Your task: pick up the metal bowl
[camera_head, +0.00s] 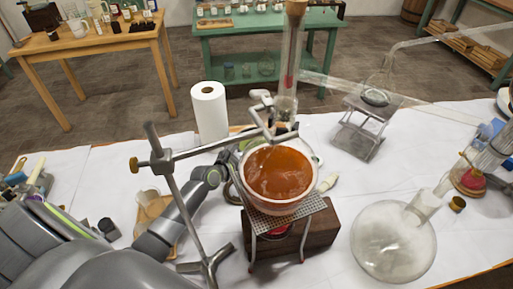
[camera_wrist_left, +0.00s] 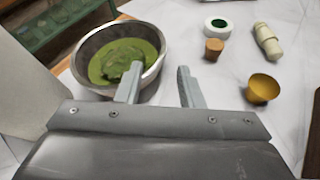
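The metal bowl (camera_wrist_left: 152,72) stands upright at the upper left of the left wrist view, filled with a green paste (camera_wrist_left: 121,62). My left gripper (camera_wrist_left: 157,80) is open, its two fingers spread apart and pointing toward the bowl. The left finger overlaps the bowl's right side in the picture; I cannot tell whether it touches. In the head view my left arm reaches in from the lower left, and its gripper is largely hidden behind the stand and a bowl of orange liquid (camera_head: 279,174). The metal bowl is mostly hidden there too. My right gripper is not in view.
The orange-liquid bowl sits on a perforated metal stand (camera_head: 308,207). A clamp stand (camera_head: 183,203) rises close to my left arm. A paper towel roll (camera_head: 209,112) and a round glass flask (camera_head: 390,243) flank them. Right of my gripper are a cork (camera_wrist_left: 213,50) and a yellow cup (camera_wrist_left: 263,89).

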